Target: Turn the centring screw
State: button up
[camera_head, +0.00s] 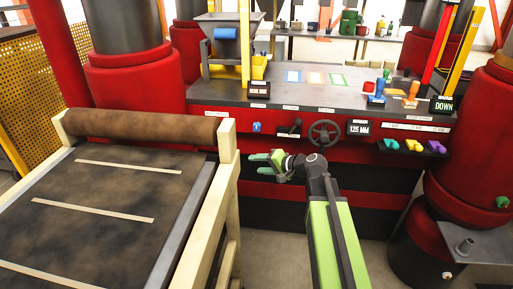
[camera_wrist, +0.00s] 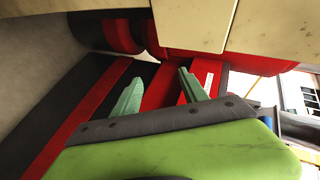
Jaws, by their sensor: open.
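My gripper (camera_head: 262,164) is open and empty, its green fingers pointing left in front of the red press front. The wrist view shows the two fingers (camera_wrist: 160,84) apart with nothing between them. On the press front above it are a small blue fitting (camera_head: 257,127), a black lever (camera_head: 290,129) and a dark handwheel (camera_head: 324,133). I cannot tell which of these, if any, is the centring screw; the labels are too small to read.
A conveyor with a brown roller (camera_head: 145,127) and pale wooden frame (camera_head: 228,150) stands close left of my gripper. Coloured blocks (camera_head: 413,145) sit on a ledge at right. Blue (camera_head: 378,93) and orange (camera_head: 411,94) stamps stand on the press top.

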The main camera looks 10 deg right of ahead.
aim_at(257, 126)
jog(key=w+d+r+m+t+b, duration=0.35)
jog(key=w+d+m+t, duration=0.35)
jog(key=d, duration=0.4)
jog(key=shift+h, duration=0.4)
jog(key=x, duration=1.1)
jog(key=a+x, duration=0.1)
jog(key=x, duration=0.5)
jog(key=shift+s+f, duration=0.15)
jog(key=shift+f, duration=0.25)
jog(key=shift+d, duration=0.1)
jog(key=shift+c, duration=0.3)
grip_shut()
jog(key=shift+r+n+g, duration=0.1)
jog(key=shift+n+g, duration=0.2)
